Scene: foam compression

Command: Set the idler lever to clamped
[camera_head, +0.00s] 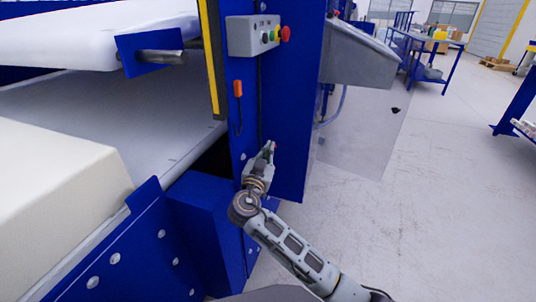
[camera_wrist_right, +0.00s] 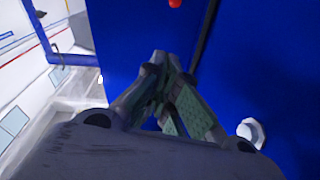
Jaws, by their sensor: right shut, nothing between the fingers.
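An orange handle (camera_head: 238,88) with a thin dark piece curving down below it is on the blue machine post, above my right gripper; I cannot tell whether it is the idler lever. My right gripper (camera_head: 270,148) is in front of the blue panel, below the control box, pointing up along it. In the right wrist view its fingers (camera_wrist_right: 160,58) come together at the tips with nothing between them. A small red piece (camera_wrist_right: 175,3) shows beyond them at the top edge, mostly cut off. My left gripper is not in view.
A grey control box (camera_head: 253,36) with coloured buttons is above on the blue panel (camera_head: 293,110). A cream foam block (camera_head: 55,200) lies on the conveyor at left. A bolt (camera_wrist_right: 250,132) shows beside my fingers.

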